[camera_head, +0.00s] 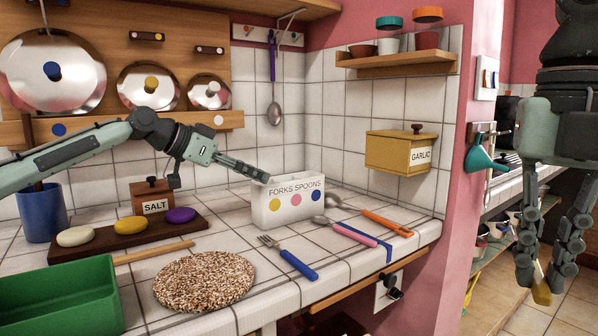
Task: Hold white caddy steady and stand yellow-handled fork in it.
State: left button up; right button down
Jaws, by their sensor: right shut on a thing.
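My right gripper (540,268) hangs at the far right, off the counter, shut on a yellow piece (541,287) that looks like the handle of the yellow-handled fork. The fork's tines are hidden.
A blue-handled fork (291,261), pink-handled spoon (351,234) and orange-handled utensil (388,223) lie before the caddy. A pink wall edge (468,190) stands between the counter and my right gripper. A cork mat (204,280) and green bin (63,300) are at front left.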

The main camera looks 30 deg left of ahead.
aim_at(289, 188)
pick_arm(q)
jog(key=x, duration=1.2)
jog(key=c, duration=1.5)
jog(key=o, duration=1.5)
jog(key=shift+v, duration=6.1)
